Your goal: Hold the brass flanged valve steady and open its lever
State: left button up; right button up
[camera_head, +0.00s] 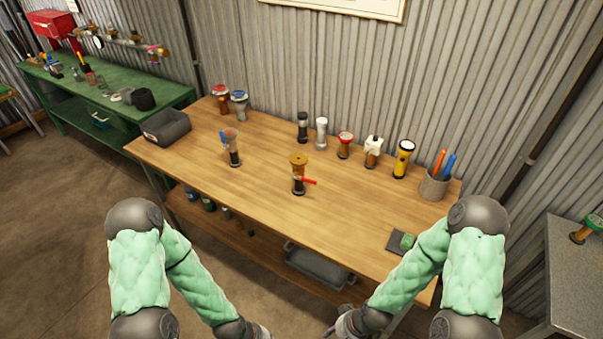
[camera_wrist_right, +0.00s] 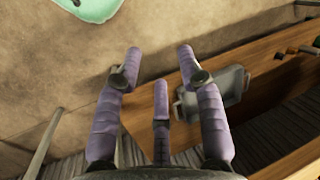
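The brass flanged valve (camera_head: 298,160) stands upright near the middle of the wooden workbench. Its red lever (camera_head: 309,181) sticks out to the right from the valve's side. A similar valve with a coppery top and a blue lever (camera_head: 231,148) stands to its left. My right gripper (camera_head: 340,329) is low at the front of the bench, apart from the valve. In the right wrist view its purple fingers (camera_wrist_right: 160,72) are spread with nothing between them. My left gripper (camera_head: 262,332) is at the bottom edge of the head view, mostly cut off, so its fingers are hidden.
A dark bin (camera_head: 166,126) is at the left end. Bench space around the brass valve is clear.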

aim_at(312, 182)
jog(key=i+j+z, duration=0.15)
jog(key=j, duration=0.2)
jog(key=i+j+z, duration=0.2)
jog(key=j, duration=0.2)
jog(key=i+j+z, duration=0.15)
jog(key=j, duration=0.3)
jog(key=i+j+z, duration=0.15)
jog(key=j, duration=0.25)
jog(key=j+z, duration=0.2)
jog(key=j, duration=0.25)
jog(key=i, duration=0.05)
